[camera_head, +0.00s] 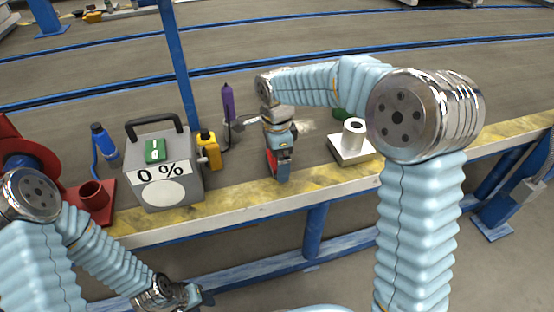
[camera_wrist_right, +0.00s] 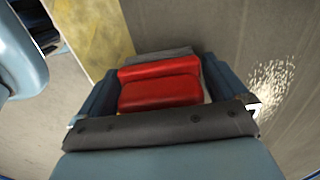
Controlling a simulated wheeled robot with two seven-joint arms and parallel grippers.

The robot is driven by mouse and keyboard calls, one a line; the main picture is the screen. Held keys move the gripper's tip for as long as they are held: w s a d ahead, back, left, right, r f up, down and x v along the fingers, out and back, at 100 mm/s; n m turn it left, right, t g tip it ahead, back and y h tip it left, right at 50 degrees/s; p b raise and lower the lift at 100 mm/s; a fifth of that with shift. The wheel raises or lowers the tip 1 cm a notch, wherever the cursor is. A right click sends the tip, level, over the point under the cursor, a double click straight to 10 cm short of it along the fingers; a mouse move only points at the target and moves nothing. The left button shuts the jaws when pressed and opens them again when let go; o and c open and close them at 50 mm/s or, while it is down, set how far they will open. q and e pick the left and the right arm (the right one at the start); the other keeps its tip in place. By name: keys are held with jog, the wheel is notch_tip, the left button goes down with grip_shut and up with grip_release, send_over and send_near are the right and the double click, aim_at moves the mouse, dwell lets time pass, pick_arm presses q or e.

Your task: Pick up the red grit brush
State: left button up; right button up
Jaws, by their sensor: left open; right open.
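The red grit brush (camera_wrist_right: 160,92) shows in the right wrist view as a red block between the two dark fingers of my right gripper (camera_wrist_right: 165,88). In the head view only a sliver of red (camera_head: 270,165) shows beside that gripper (camera_head: 279,172), over the bench's front part. The right jaws are open around the brush; whether they touch it I cannot tell. The gripper hides much of the brush in the head view. My left gripper (camera_head: 190,298) is open and empty, low in front of the bench.
A purple tool (camera_head: 228,110) stands behind. A white cylinder on a plate (camera_head: 352,142) is to the right. Pale grit (camera_head: 304,126) lies near my right gripper.

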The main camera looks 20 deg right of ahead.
jog(key=shift+c, duration=0.5)
jog(key=c, duration=0.7)
jog(key=shift+r, duration=0.1)
jog(key=shift+r, duration=0.2)
jog(key=r, duration=0.3)
jog(key=shift+s+a+r+p, duration=0.15)
jog(key=shift+s+r+p, duration=0.1)
jog(key=shift+r+p, duration=0.05)
jog(key=s+r, duration=0.1)
jog(key=r, duration=0.1)
jog(key=s+a+r, duration=0.1)
jog(key=s+r, duration=0.1)
jog(key=shift+s+r, duration=0.1)
jog(key=shift+s, duration=0.1)
jog(key=s+a+r, duration=0.2)
jog(key=s+r, duration=0.2)
jog(key=s, duration=0.5)
jog(key=shift+s+a+r, duration=0.25)
jog(key=shift+a+r, duration=0.1)
jog(key=shift+a, duration=0.05)
